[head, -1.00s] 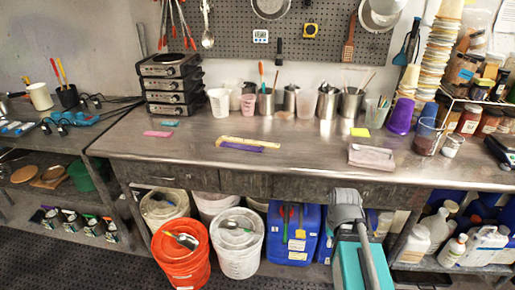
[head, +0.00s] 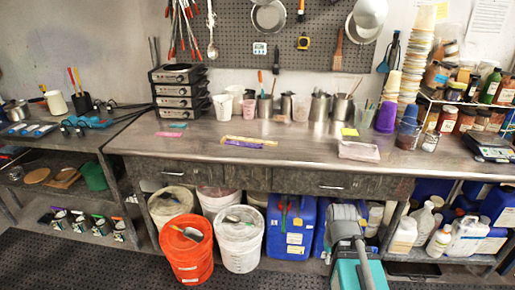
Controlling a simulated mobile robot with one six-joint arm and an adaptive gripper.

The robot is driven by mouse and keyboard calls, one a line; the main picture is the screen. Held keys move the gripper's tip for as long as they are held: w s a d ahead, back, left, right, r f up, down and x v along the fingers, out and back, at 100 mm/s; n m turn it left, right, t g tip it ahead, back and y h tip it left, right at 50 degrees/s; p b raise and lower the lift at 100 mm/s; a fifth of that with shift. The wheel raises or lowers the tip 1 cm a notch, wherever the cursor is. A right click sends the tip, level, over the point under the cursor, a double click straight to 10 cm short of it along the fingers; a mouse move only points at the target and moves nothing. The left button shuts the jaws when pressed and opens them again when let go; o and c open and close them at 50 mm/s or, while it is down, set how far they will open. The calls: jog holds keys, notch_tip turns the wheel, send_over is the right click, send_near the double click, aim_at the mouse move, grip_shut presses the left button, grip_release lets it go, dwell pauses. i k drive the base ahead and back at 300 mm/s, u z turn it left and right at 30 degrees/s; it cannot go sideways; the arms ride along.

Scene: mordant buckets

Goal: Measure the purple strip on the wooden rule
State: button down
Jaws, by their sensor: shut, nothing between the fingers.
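The purple strip (head: 243,144) lies flat on the metal bench, left of its middle. The pale yellow wooden rule (head: 262,140) lies along the strip's far side, at nearly the same slant. The two look close together or touching; at this size I cannot tell which, nor read any marks on the rule. The rule reaches further right than the strip. My grey and teal arm parts show at the lower right, in front of the bench and well away from both. My gripper does not show.
The metal bench (head: 310,152) is clear around the strip. A pink strip (head: 170,134) and teal strip (head: 178,125) lie left; a folded pinkish cloth (head: 358,151) lies right. Cups and metal pots line the back. An orange bucket (head: 187,255) and white bucket (head: 238,245) stand below.

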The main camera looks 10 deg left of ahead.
aim_at(235, 143)
jog(key=u, duration=0.35)
jog(key=i, duration=1.15)
jog(key=z, duration=0.35)
